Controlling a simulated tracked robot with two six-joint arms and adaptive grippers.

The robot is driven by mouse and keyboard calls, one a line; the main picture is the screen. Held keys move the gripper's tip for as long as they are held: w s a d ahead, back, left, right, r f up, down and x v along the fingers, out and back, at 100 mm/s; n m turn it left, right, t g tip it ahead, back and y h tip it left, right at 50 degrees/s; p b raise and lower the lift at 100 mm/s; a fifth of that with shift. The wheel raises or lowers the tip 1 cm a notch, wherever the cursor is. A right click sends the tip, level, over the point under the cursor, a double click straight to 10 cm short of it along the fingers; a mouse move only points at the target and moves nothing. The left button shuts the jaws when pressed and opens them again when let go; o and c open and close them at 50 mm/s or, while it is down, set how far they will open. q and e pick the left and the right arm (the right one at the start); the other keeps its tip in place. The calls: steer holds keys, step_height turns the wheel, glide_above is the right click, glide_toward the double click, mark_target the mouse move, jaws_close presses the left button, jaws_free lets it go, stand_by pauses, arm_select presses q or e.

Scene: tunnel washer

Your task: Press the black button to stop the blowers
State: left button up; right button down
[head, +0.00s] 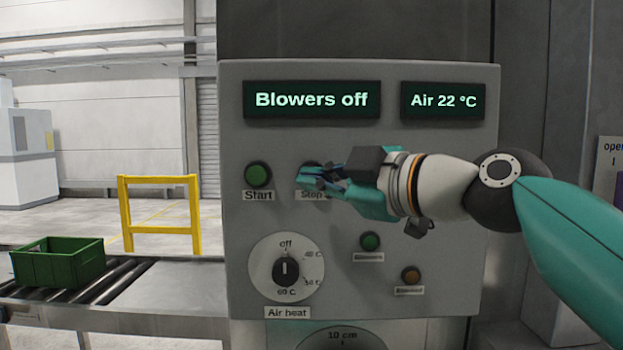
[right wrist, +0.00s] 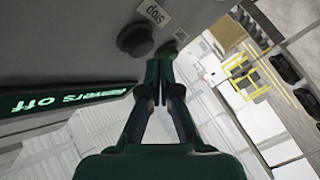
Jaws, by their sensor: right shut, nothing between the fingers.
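The black button (right wrist: 135,40) shows in the right wrist view beside its "Stop" label (right wrist: 153,12). In the head view it is mostly hidden behind my right gripper (head: 312,180), with the Stop label (head: 310,196) partly covered below. The right gripper is shut and empty, its fingertips in front of the button area. In the wrist view the fingertips (right wrist: 161,75) appear beside the button; I cannot tell if they touch the panel. The display (head: 312,100) reads "Blowers off". My left gripper is not in view.
The grey panel (head: 235,215) also holds a green Start button (head: 258,174), an air heat dial (head: 286,269) set to off, a green lamp (head: 370,241) and an amber lamp (head: 411,275). A green crate (head: 58,265) sits on rollers at left, near a yellow barrier (head: 160,180).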

steer(key=s+b, duration=0.2)
steer(key=s, duration=0.3)
stand_by(0.3)
stand_by(0.6)
